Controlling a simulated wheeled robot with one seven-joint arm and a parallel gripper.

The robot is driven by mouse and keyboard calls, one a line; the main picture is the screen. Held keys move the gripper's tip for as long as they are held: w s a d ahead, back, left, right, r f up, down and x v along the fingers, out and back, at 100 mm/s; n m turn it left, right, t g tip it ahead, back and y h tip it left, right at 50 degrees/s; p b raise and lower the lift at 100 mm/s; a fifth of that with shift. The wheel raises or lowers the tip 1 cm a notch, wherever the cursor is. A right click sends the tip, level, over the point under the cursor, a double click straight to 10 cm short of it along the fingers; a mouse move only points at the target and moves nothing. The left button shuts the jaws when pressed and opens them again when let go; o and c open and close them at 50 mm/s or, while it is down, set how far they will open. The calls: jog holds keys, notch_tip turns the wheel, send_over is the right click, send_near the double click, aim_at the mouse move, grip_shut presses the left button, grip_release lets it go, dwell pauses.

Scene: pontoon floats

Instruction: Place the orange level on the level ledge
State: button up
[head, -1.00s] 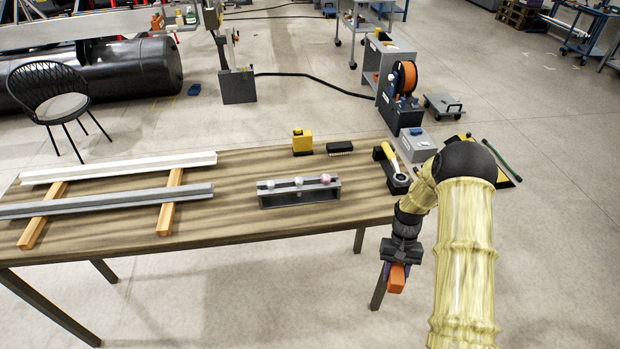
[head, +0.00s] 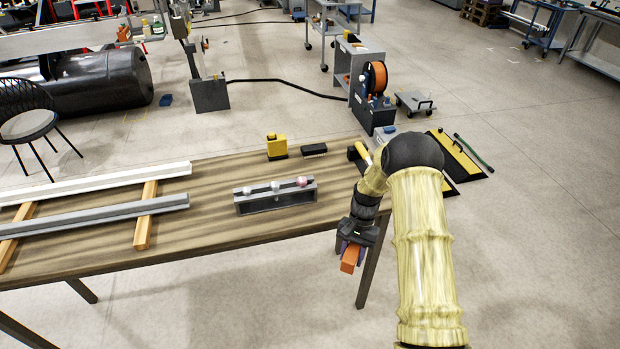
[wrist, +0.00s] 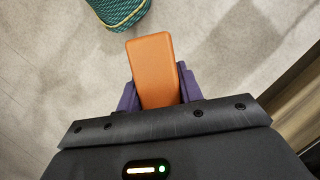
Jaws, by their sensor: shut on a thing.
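The orange level (head: 349,261) is a small orange block held in my gripper (head: 351,250). It hangs in front of the table's right front corner, clear of the tabletop. In the wrist view the orange level (wrist: 152,65) sticks out between the purple fingers of my gripper (wrist: 158,92), which are shut on its sides.
The wooden table (head: 225,225) carries rails on wooden strips (head: 146,215) at left. A yellow block (head: 276,146) and black brush (head: 314,149) lie at the back. My arm partly hides a yellow-handled tool (head: 361,157). A teal patterned object (wrist: 118,10) is at the wrist view's top.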

jog(key=w+a+r+m+t+y, duration=0.1)
jog(key=w+a+r+m, duration=0.3)
jog(key=a, duration=0.3)
jog(key=w+a+r+m+t+y, duration=0.1)
jog(key=w+a+r+m+t, duration=0.1)
jog(key=w+a+r+m, duration=0.2)
jog(key=a+r+m, duration=0.1)
jog(key=a+m, duration=0.1)
jog(key=a, duration=0.1)
